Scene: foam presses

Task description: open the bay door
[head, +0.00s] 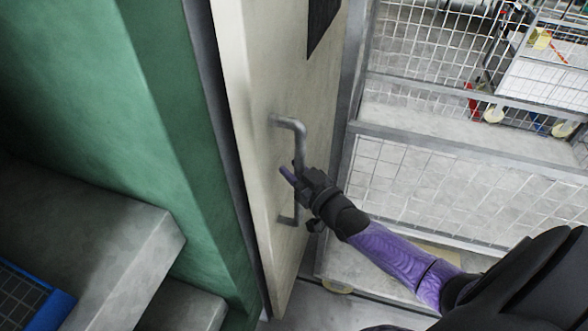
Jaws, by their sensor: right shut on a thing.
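The bay door (262,90) is a cream panel standing upright in the middle of the head view, seen at a steep angle. A grey bar handle (287,123) is fixed to its face. My right gripper (296,180) is shut on the handle's upright bar, about midway down. The gripper hides part of the bar; its upper bend and lower end show. I cannot tell from this view whether the door stands ajar. My left gripper is not in view.
A green wall or machine side (160,110) runs along the left of the door. Grey blocks (110,245) and a blue-edged tray (50,312) lie at lower left. A wire mesh fence (450,190) stands close on the right, with wheeled carts beyond it.

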